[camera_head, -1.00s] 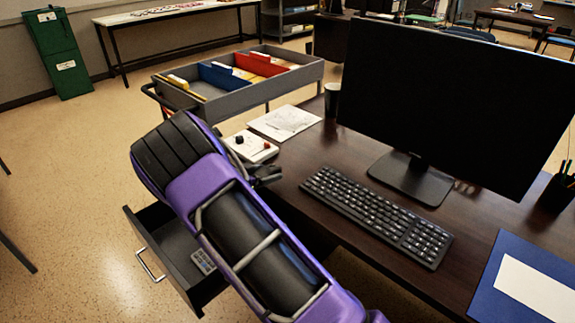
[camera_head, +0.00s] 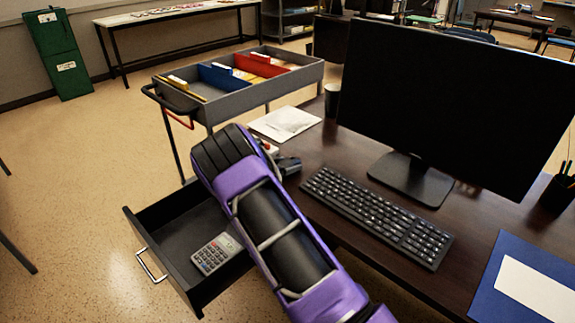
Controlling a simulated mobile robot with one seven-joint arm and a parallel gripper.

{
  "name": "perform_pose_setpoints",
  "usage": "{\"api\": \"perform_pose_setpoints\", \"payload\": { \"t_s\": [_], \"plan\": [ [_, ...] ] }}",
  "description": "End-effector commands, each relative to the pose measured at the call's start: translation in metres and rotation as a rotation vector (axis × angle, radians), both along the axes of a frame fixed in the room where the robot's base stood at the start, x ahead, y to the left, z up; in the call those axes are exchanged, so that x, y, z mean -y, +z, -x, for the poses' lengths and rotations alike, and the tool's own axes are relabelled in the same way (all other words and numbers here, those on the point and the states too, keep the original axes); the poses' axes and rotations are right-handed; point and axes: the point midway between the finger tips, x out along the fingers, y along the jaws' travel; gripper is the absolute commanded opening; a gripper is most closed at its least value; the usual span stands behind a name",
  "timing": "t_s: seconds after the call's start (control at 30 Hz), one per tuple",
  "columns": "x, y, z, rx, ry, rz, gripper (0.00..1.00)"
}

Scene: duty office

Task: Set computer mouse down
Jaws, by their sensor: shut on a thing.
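My gripper (camera_head: 284,168) shows only in part past the end of my purple arm, over the left edge of the dark desk (camera_head: 318,160), left of the keyboard. It is shut on the computer mouse. The mouse cannot be made out apart from the dark gripper parts, and its height above the desk is unclear.
A black keyboard (camera_head: 377,215) and a monitor (camera_head: 450,100) stand right of my gripper. Papers (camera_head: 284,122) and a dark cup (camera_head: 332,100) lie behind. An open drawer (camera_head: 165,222) with a calculator (camera_head: 217,253) is at left. A file trolley (camera_head: 215,110) stands beyond.

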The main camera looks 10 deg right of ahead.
Motion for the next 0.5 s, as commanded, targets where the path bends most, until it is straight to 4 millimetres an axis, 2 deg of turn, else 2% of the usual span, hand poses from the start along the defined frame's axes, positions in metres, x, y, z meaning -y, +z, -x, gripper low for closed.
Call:
{"api": "perform_pose_setpoints", "payload": {
  "t_s": [0.3, 0.33, 0.43, 0.5],
  "plan": [
    [0.0002, -0.0037, 0.0001, 0.0, -0.001, 0.001, 0.19],
    [0.0002, -0.0033, 0.0001, 0.0, -0.001, 0.0, 0.83],
    [0.0001, -0.0031, 0.0001, 0.0, -0.001, 0.0, 1.0],
    [0.0001, -0.0032, 0.0002, 0.0, -0.001, 0.0, 1.0]
  ]
}}
